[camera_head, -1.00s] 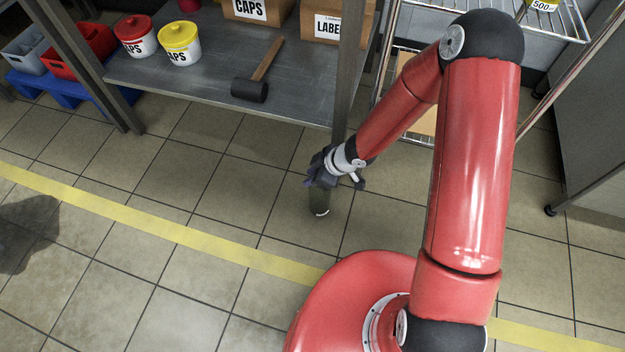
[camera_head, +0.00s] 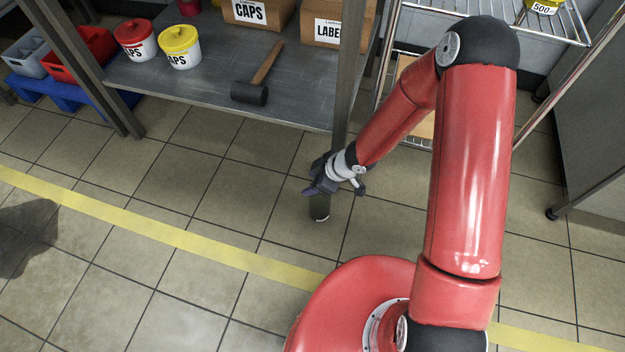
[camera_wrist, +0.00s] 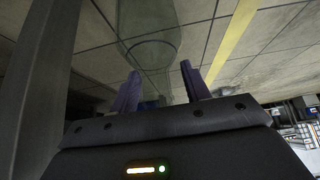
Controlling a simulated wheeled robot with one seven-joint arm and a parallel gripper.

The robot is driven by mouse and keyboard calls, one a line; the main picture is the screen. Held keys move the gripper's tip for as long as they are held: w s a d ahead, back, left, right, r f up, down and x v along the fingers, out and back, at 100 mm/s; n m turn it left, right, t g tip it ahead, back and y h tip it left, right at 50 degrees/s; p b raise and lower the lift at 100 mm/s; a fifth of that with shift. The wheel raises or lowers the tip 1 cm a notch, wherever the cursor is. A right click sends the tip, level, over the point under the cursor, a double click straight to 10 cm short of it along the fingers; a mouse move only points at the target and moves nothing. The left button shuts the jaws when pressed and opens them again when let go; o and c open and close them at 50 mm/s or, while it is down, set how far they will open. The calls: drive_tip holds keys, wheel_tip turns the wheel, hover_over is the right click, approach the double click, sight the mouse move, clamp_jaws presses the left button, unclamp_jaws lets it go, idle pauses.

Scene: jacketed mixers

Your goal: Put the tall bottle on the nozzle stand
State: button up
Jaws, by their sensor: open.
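A dark greenish, see-through bottle (camera_head: 320,208) shows just below my gripper (camera_head: 320,186) in the head view, with its upper part hidden behind the gripper. In the wrist view the clear bottle (camera_wrist: 150,45) shows beyond my two purple fingers, with its rounded end toward the top of the picture. My gripper (camera_wrist: 160,88) is open there, with a wide gap between the fingers. I cannot tell whether the fingers touch the bottle or whether it rests on the floor. I cannot make out the nozzle stand in these views.
A grey metal shelf (camera_head: 190,88) holds a mallet (camera_head: 258,75), red-lidded and yellow-lidded tubs (camera_head: 180,47) and cardboard boxes. Its upright post (camera_head: 347,75) stands close behind my gripper. A wire rack (camera_head: 480,12) is at the right.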

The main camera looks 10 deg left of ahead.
drive_tip(key=p+v, duration=0.7)
drive_tip(key=v, duration=0.5)
